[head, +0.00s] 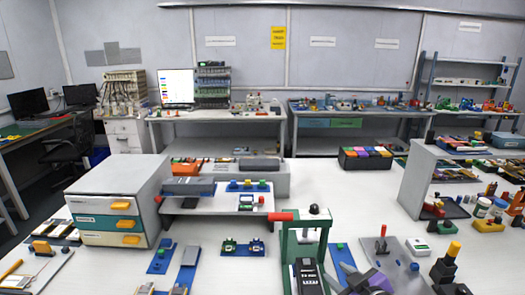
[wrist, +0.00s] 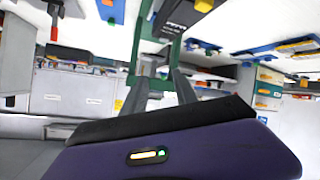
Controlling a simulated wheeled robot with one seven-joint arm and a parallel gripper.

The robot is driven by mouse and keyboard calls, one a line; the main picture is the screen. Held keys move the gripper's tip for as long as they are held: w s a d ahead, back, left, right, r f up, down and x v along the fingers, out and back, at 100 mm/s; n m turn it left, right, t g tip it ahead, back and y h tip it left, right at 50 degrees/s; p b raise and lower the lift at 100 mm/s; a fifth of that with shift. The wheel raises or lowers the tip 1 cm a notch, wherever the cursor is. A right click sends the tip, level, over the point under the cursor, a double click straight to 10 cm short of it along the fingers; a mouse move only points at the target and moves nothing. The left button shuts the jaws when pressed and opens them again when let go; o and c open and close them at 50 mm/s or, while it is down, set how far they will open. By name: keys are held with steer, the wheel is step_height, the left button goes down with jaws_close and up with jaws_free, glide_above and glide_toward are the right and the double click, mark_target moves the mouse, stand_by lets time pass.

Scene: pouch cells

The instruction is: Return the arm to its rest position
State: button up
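My gripper (wrist: 158,84) shows in the wrist view as a purple body with two dark grey fingers spread apart. Nothing is seen held between them. In the head view my gripper (head: 347,272) is at the lower middle, its purple body partly cut off by the bottom edge. It is just right of a green-framed press (head: 325,246) with a red handle (head: 281,217). I cannot tell whether it touches the press. The wrist view looks upside down, with the green frame (wrist: 141,38) beyond the fingers. Most of my arm is out of view.
A grey plate (head: 420,258) with a red-handled tool (head: 381,243) is at right. A grey shelf (head: 419,180) stands farther right.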

steer(key=s+d+r+m+t+h, duration=0.1)
steer(key=s+m, duration=0.6)
steer(key=s, duration=3.8)
steer(key=shift+s+t+h, duration=0.2)
steer(key=shift+t+h, duration=0.6)
steer(key=shift+h, duration=0.2)
